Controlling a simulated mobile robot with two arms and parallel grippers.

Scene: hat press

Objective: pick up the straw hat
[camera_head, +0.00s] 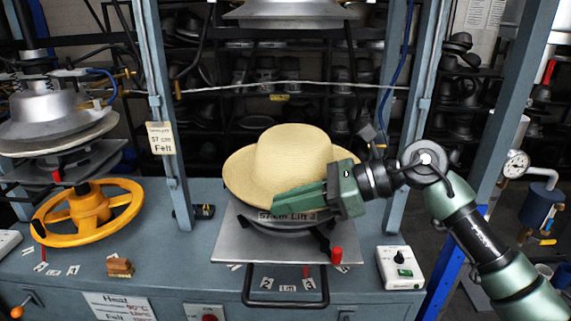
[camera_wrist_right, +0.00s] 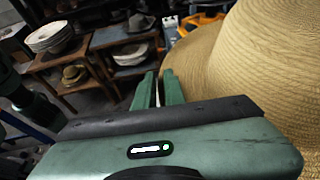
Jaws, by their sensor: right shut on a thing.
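The straw hat (camera_head: 291,160) is pale yellow, with a round crown and a wide brim. It sits crown up and roughly level over the press's lower form (camera_head: 285,229), on a grey metal plate (camera_head: 228,245). I cannot tell whether it touches the form. My right gripper (camera_head: 278,206) comes in from the right and is shut on the front of the brim. In the right wrist view the hat (camera_wrist_right: 255,75) fills the right side, with the brim beside the closed fingers (camera_wrist_right: 160,78). The fingers hide part of the front brim. My left gripper is not in view.
Blue-grey press posts (camera_head: 165,110) stand either side of the hat, and the upper press head (camera_head: 290,12) hangs above. A yellow handwheel (camera_head: 88,213) is at the left. A white control box (camera_head: 400,268) and a red knob (camera_head: 337,255) are at the front right.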

